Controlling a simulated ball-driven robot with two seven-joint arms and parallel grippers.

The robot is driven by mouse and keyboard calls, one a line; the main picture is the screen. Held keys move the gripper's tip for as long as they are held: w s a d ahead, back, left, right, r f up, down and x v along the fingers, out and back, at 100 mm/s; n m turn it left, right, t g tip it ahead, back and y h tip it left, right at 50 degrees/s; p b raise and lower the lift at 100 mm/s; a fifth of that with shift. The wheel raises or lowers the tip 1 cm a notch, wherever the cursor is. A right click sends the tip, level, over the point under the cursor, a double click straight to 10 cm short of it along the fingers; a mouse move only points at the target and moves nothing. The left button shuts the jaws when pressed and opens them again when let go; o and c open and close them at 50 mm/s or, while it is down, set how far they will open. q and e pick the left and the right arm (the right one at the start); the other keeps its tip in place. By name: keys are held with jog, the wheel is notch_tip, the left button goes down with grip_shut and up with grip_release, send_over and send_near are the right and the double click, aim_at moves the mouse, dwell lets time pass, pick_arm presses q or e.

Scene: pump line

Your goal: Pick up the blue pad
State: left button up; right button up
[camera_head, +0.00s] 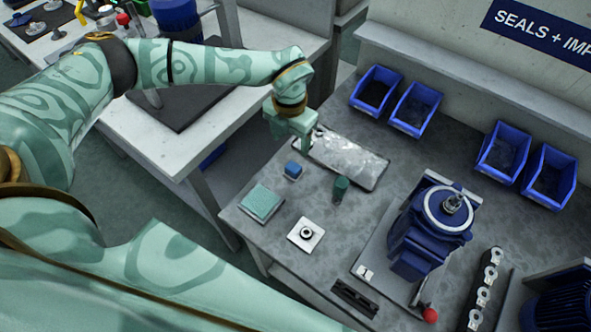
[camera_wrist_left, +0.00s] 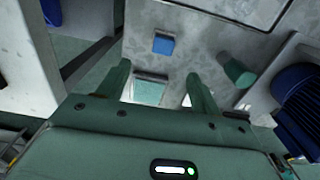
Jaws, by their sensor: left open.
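The blue pad (camera_head: 292,168) is a small blue block on the grey workbench, left of the green cylinder (camera_head: 341,187). It also shows in the left wrist view (camera_wrist_left: 163,44), lying beyond my fingertips and roughly between their lines. My left gripper (camera_head: 291,140) is open and empty, above the bench by the clear bag on the tray. Its two fingers show apart in the wrist view (camera_wrist_left: 158,70). It does not touch the pad. My right gripper is not in view.
A green pad (camera_head: 261,202) and a white plate with a ring (camera_head: 306,235) lie nearby. A tray with a clear bag (camera_head: 348,160) lies behind. A blue pump (camera_head: 430,235) stands to the right. Blue bins (camera_head: 415,108) line the back.

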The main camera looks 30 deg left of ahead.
aim_at(293, 167)
pick_arm(q)
notch_tip(293, 167, down, 7)
jog(key=shift+r+b, duration=0.1)
jog(key=shift+b, duration=0.75)
jog(key=f, duration=0.1)
jog(key=f+b, duration=0.1)
jog(key=f, duration=0.1)
jog(key=f+b, duration=0.1)
jog(key=f, duration=0.1)
jog(key=shift+d+f, duration=0.15)
jog(key=shift+d, duration=0.15)
jog(key=c, duration=1.1)
jog(key=shift+o, duration=0.2)
jog(key=shift+r, duration=0.25)
